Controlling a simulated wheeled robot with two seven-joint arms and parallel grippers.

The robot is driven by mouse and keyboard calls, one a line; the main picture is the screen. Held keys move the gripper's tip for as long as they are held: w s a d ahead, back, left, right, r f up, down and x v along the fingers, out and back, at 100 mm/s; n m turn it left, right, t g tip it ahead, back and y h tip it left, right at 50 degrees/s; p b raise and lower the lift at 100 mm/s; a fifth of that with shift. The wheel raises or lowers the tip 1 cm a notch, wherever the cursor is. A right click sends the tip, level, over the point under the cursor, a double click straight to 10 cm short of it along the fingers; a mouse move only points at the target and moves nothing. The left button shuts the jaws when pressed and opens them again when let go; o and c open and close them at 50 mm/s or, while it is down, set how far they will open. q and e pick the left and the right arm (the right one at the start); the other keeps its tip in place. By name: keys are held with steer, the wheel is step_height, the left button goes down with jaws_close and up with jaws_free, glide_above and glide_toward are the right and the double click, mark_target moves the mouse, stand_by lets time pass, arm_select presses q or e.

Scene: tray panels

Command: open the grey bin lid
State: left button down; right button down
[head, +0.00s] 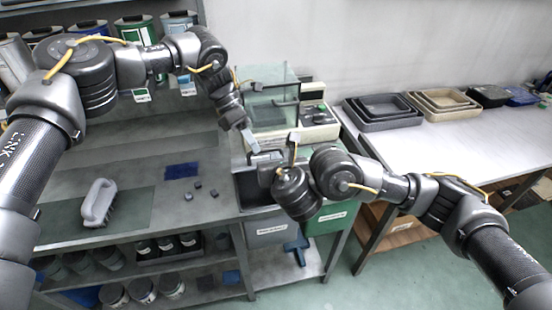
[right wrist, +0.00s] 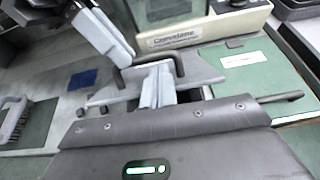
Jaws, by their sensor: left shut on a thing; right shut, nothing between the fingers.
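The grey bin (head: 268,230) stands in the lower gap beside the workbench, with a pale label on its front. Its grey lid (right wrist: 203,73) shows in the right wrist view with a dark bent bar handle, and a dark gap shows below the lid. My left gripper (head: 253,143) reaches down to the lid from the upper left and is shut on the handle; the exact contact is hard to see. It also shows in the right wrist view (right wrist: 126,57). My right gripper (right wrist: 156,88) is shut and empty, its fingertips close over the lid; my right wrist hides part of the bin.
A green bin (head: 332,216) stands right of the grey one. A scale-like machine (head: 310,132) with a glass case is behind. A brush (head: 98,203), blue cloth (head: 182,170) and small dark blocks lie on the left bench. Nested trays (head: 382,109) stand on the right table.

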arm_select(q)
steer(key=shift+w+a+f, duration=0.2)
steer(key=shift+a+f, duration=0.05)
steer(key=shift+f, duration=0.05)
arm_select(e)
steer(key=shift+w+a+r, duration=0.25)
steer(key=shift+w+r, duration=0.35)
steer(key=shift+w, duration=0.25)
arm_select(q)
steer(key=c, duration=1.9)
jaws_free()
steer(key=o, duration=0.4)
steer(key=shift+w+d, duration=0.1)
steer(key=shift+w, duration=0.05)
arm_select(e)
steer(key=shift+w+f, duration=0.15)
steer(key=shift+f, duration=0.05)
arm_select(q)
steer(key=shift+r, duration=0.1)
